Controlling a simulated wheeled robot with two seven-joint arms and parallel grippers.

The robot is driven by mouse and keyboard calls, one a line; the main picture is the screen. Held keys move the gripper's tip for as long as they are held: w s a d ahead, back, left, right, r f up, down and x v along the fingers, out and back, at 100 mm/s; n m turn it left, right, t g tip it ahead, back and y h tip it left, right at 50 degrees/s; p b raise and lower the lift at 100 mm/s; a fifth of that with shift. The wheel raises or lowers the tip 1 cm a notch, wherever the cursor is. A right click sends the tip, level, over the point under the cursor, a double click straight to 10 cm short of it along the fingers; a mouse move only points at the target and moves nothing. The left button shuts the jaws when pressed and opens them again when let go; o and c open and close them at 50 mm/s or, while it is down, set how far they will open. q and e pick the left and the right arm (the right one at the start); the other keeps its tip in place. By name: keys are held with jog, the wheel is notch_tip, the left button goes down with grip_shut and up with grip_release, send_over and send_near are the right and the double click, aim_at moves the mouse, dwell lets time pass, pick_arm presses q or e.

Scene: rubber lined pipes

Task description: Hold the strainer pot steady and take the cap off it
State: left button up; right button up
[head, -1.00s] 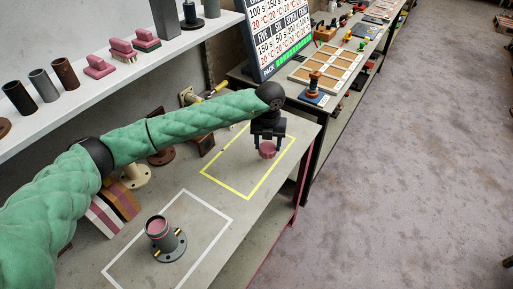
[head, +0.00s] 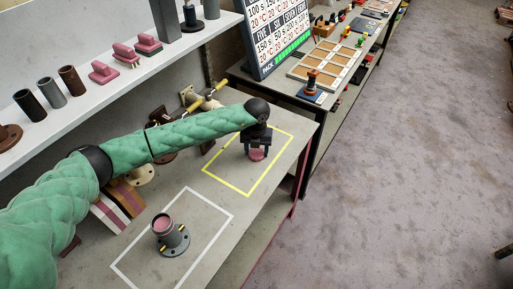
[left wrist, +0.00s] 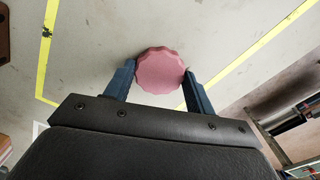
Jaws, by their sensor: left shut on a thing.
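The strainer pot (head: 171,238) is a grey cylinder with a flanged base and pink lining. It stands upright and uncapped inside the white outlined rectangle (head: 226,221). The pink scalloped cap (head: 257,155) is between the fingers of my left gripper (head: 256,151), over the yellow outlined rectangle (head: 284,160). In the left wrist view, the cap (left wrist: 160,71) sits between the two blue-grey fingers. My left gripper is shut on it, low near the bench; I cannot tell whether the cap touches the surface. My right gripper is not in view.
A shelf (head: 90,105) with dark tubes and pink pieces runs along the wall at upper left. A striped block (head: 120,200) and flanged parts lie behind my left arm. A second bench with a wooden tray (head: 325,66) stands beyond. The bench between the two rectangles is clear.

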pick_arm(q)
jog(key=shift+f, duration=0.1)
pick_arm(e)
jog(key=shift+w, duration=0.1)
pick_arm(q)
jog(key=o, duration=1)
jog(key=shift+o, duration=0.5)
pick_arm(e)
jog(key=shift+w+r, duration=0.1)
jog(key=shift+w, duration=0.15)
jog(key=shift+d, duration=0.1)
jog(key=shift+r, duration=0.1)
